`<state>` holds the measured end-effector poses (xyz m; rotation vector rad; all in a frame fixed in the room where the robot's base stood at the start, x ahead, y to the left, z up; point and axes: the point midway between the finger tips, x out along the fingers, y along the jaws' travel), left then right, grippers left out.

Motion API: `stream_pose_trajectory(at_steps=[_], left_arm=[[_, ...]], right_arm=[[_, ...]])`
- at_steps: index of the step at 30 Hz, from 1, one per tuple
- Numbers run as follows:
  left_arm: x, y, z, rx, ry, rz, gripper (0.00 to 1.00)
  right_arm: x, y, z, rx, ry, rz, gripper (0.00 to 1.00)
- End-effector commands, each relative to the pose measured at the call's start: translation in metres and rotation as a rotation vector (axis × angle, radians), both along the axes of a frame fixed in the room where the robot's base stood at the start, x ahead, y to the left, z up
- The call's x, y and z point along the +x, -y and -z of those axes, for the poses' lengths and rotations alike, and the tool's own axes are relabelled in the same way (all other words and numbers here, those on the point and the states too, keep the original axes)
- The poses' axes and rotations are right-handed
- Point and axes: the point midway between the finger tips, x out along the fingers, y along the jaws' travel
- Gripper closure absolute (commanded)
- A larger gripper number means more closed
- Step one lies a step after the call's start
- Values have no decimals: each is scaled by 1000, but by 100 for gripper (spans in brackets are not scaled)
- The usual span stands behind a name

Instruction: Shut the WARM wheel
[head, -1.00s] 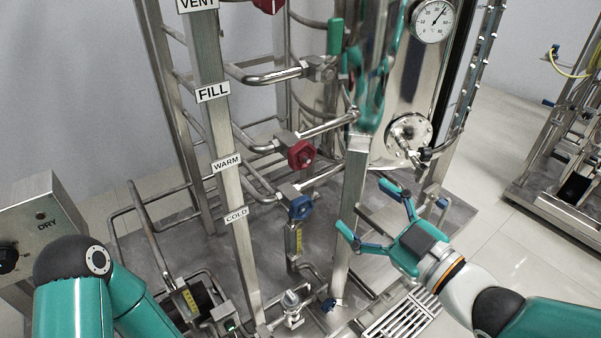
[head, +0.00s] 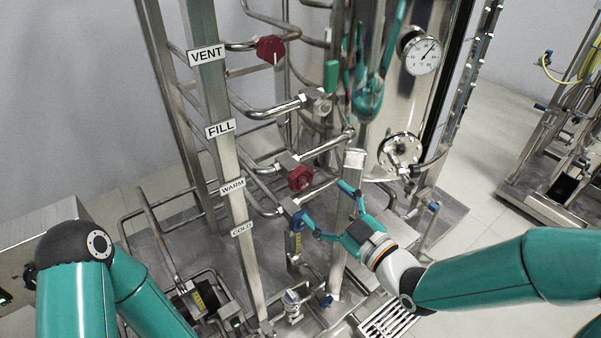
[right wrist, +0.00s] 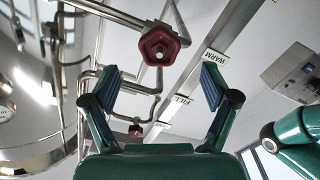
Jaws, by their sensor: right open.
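The WARM wheel, a dark red knob (head: 300,179), sits on a pipe valve level with the WARM label (head: 232,187). In the right wrist view, the red wheel (right wrist: 163,46) is ahead of the fingers, centred between them, with the WARM label (right wrist: 216,57) to its right. My right gripper (head: 325,205) is open and empty, just below and right of the wheel in the head view, apart from it as far as I can see. It also shows in the right wrist view (right wrist: 160,86). My left gripper is out of view; only its arm shows.
A blue wheel (head: 296,221) by the COLD label (head: 242,230) sits just below, partly behind my finger. A steel post (head: 349,240) stands beside my right gripper. A green handle (head: 331,75) and another red wheel (head: 271,49) are above. Pipes crowd the area.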

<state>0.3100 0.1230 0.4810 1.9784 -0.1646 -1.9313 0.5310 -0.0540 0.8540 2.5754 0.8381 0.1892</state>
Motion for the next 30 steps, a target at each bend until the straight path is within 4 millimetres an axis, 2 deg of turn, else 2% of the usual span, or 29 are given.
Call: stream_pose_trajectory(at_steps=[6,12,18,26,30], left_arm=[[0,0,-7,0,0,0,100],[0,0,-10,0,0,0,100],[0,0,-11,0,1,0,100],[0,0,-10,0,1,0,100],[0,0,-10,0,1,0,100]], right_arm=[[38,-29,-1,1,1,-3,14],[61,-45,-1,1,1,0,14],[70,-52,0,0,0,-1,14],[70,-52,0,0,0,-1,14],[70,-52,0,0,0,0,37]])
